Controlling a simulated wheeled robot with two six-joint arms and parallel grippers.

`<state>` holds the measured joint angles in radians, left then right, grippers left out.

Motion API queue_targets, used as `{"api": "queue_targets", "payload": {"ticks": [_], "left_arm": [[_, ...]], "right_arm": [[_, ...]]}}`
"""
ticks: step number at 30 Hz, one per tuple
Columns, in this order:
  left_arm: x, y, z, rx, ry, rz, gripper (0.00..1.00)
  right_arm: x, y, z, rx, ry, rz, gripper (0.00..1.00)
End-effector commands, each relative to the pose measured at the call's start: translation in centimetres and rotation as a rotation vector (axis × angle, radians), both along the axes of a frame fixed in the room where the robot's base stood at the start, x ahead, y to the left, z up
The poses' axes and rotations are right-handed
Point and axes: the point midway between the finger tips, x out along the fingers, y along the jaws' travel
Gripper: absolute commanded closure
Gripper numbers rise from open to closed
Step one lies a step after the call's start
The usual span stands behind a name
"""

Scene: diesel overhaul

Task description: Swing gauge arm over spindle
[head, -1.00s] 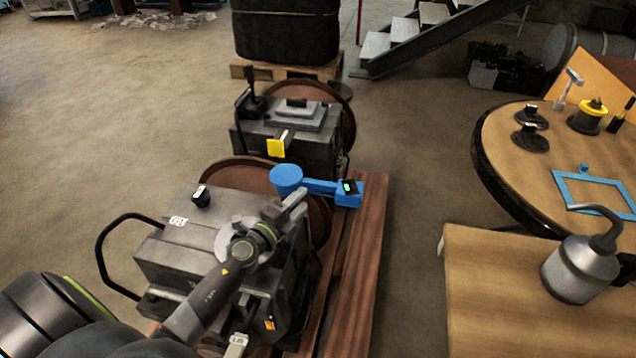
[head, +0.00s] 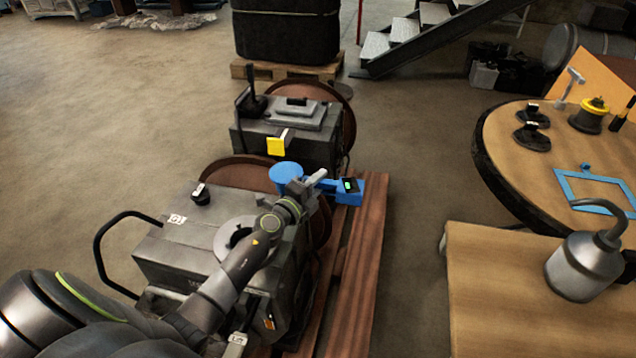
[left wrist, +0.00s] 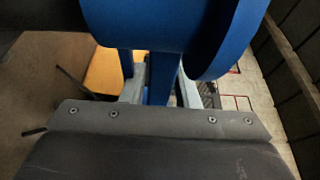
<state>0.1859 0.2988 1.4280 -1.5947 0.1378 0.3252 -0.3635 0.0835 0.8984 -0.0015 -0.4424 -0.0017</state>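The blue gauge arm (head: 322,187) has a round blue disc (head: 286,174) at one end and a box with a small green display (head: 349,186) at the other. It stands at the right rear of the near grey engine block (head: 190,248). A round grey seat with a dark hole (head: 234,236), possibly the spindle, is on top of that block, partly behind my arm. My left gripper (head: 318,181) is at the blue bar near the disc. In the left wrist view the fingers stand apart with the blue bar (left wrist: 162,80) between them, a gap showing on one side; the blue disc (left wrist: 160,22) looms above. My right gripper is out of view.
A second grey machine (head: 290,130) with a yellow tag stands behind. Wooden pallet boards (head: 358,265) run along the right side. A round table (head: 520,165) and a bench with an oil can (head: 583,268) are at right. The floor between is clear.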

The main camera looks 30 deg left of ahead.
Motion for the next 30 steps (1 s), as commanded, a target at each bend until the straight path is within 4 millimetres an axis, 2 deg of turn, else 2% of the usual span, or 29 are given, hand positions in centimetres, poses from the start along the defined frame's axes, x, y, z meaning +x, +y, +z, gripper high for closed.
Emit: {"api": "queue_targets", "payload": {"ticks": [1, 6, 22, 30], "left_arm": [[0.0, 0.0, 0.0, 0.0, 0.0, 0.0, 0.79], [0.0, 0.0, 0.0, 0.0, 0.0, 0.0, 1.0], [-0.2, 0.1, -0.2, 0.002, 0.0, -0.045, 1.0], [-0.8, 0.1, -0.4, 0.004, 0.0, -0.174, 1.0]], "right_arm": [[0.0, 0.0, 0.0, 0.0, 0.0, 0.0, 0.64], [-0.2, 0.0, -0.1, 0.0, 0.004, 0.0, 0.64], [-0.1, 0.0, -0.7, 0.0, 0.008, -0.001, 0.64], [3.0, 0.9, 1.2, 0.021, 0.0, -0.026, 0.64]]}}
